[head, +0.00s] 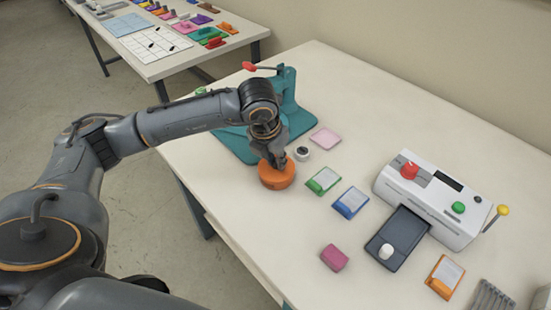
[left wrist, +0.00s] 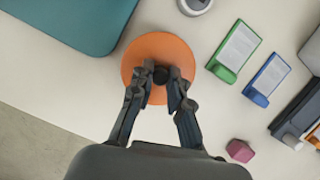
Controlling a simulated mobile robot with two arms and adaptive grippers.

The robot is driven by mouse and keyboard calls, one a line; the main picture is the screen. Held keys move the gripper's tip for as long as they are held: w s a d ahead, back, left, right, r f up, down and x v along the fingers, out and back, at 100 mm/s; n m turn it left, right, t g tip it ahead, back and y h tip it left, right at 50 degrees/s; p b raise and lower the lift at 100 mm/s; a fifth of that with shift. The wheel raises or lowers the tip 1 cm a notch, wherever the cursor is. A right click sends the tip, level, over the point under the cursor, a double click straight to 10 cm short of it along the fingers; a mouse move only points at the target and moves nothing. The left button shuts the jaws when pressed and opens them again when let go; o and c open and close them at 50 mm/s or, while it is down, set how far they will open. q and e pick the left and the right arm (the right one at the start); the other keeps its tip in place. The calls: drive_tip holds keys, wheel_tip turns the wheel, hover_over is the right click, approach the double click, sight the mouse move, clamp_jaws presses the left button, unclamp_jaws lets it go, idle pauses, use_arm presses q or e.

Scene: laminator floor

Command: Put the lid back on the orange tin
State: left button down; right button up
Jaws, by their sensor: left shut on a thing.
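The orange tin (head: 278,183) stands near the left edge of the white table in the head view. My left gripper (head: 276,162) points down over it. In the left wrist view its fingers (left wrist: 160,76) are shut on the dark knob of the round orange lid (left wrist: 148,48). The lid covers the tin from above, and the tin's body is hidden there. The lid looks level and lined up with the tin; I cannot tell whether it is fully seated or slightly above the rim. My right gripper is not in view.
A teal press (head: 288,95) stands just behind the tin. A small grey-white round item (head: 302,154) and a green-edged card holder (head: 323,181) lie close to its right. The white laminator (head: 432,200) is farther right. The table in front of the tin is clear.

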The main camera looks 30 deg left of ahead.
use_arm(q)
drive_tip(key=c, duration=0.7)
unclamp_jaws()
drive_tip(key=shift+r+p, duration=1.75)
drive_tip(key=shift+r, duration=1.8)
clamp_jaws()
